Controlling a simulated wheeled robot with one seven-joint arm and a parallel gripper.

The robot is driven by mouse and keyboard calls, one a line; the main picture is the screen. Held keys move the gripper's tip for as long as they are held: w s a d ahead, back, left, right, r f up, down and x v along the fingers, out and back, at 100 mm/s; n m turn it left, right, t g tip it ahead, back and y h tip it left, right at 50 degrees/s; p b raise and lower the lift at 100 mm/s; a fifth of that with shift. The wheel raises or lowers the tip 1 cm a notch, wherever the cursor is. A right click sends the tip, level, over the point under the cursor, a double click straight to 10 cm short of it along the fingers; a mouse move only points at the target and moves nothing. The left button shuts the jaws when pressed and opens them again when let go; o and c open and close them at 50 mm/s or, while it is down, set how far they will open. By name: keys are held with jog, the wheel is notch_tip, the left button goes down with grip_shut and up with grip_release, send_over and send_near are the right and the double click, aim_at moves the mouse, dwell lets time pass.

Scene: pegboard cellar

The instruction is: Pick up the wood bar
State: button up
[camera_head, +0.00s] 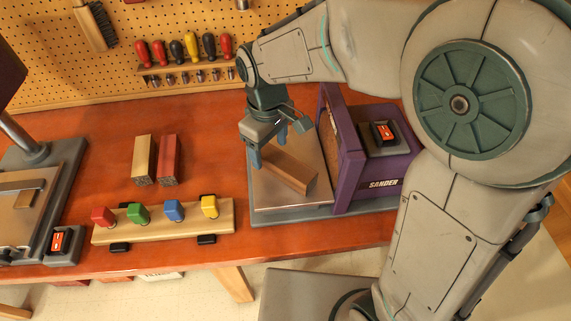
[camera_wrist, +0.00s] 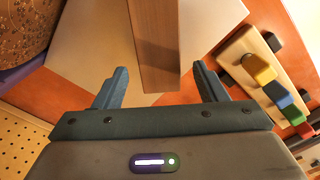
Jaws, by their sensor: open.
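A brown wood bar (camera_head: 290,170) lies on the flat metal table of the purple sander, slanting in the head view. My gripper (camera_head: 268,149) is open and empty over the bar's far end, fingers pointing down. In the wrist view the bar (camera_wrist: 157,45) runs from the top edge down to between the two open fingers (camera_wrist: 161,88), with a gap on each side. I cannot tell exactly how far the fingertips are above the sander table.
The purple sander (camera_head: 384,163) stands right beside the bar. A tan block (camera_head: 144,157) and a dark red block (camera_head: 168,158) lie to the left. A wooden rack with coloured blocks (camera_head: 165,232) is at the front. Screwdrivers (camera_head: 176,52) hang behind. The bench between is clear.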

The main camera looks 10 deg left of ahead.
jog(key=shift+f, duration=1.25)
jog(key=c, duration=1.3)
jog(key=shift+o, duration=0.2)
jog(key=shift+r, duration=0.15)
